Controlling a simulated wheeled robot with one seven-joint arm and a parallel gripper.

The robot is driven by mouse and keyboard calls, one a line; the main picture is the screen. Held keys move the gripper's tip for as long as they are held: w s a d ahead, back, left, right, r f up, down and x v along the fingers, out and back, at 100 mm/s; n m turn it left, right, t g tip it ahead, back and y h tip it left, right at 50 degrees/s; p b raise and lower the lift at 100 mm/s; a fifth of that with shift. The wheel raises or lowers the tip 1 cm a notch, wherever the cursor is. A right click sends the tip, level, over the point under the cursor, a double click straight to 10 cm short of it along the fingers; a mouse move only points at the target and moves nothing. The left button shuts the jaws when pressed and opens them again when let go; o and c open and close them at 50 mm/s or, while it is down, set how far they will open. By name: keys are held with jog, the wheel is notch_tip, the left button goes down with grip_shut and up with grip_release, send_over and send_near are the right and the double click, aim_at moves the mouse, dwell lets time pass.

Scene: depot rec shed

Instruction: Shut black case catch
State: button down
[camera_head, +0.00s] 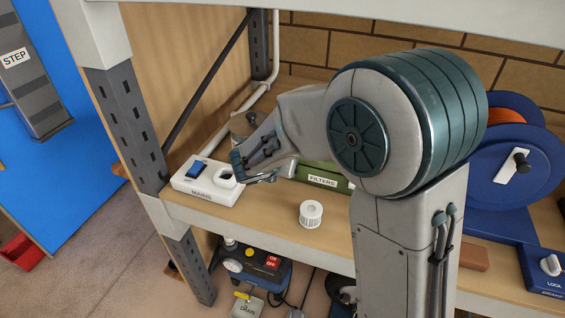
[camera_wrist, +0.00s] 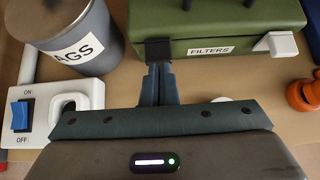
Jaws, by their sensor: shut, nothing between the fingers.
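The green case (camera_wrist: 225,25) labelled FILTERS lies at the top of the wrist view. Its black catch (camera_wrist: 158,49) is at the left of its front, and its white catch (camera_wrist: 276,44) sticks out at the right. My gripper (camera_wrist: 158,70) is shut and empty, with its fingertips right at the lower edge of the black catch. I cannot tell whether they touch it, or whether the black catch lies flat. In the head view the case (camera_head: 322,172) is partly hidden behind my arm, and the black catch is hidden.
A grey canister (camera_wrist: 75,35) stands left of the case. A white mains switch box (camera_wrist: 85,96) with a blue rocker is close to my gripper's left. A white ribbed cap (camera_head: 311,214) lies on the shelf in front. A blue reel (camera_head: 510,180) stands at the right.

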jog(key=r+p, duration=0.1)
jog(key=r, duration=0.1)
jog(key=s+r+p, duration=0.1)
jog(key=r+p, duration=0.1)
jog(key=r, duration=0.1)
jog(key=shift+s+a, duration=0.15)
jog(key=shift+a, duration=0.05)
jog(key=shift+d, duration=0.1)
jog(key=s+d+r+m+g+h+b, duration=0.15)
jog(key=s+d+m+g+b, duration=0.25)
jog(key=s+d+m, duration=1.05)
jog(key=s+d+f+m+g+y+b, duration=0.1)
jog(key=s+m+y, duration=0.4)
jog(key=s+m, duration=0.5)
jog(key=shift+d+f+m+g+b, duration=0.4)
jog(key=shift+m+b, duration=0.35)
jog(key=shift+m, duration=2.9)
jog(key=shift+r, duration=0.15)
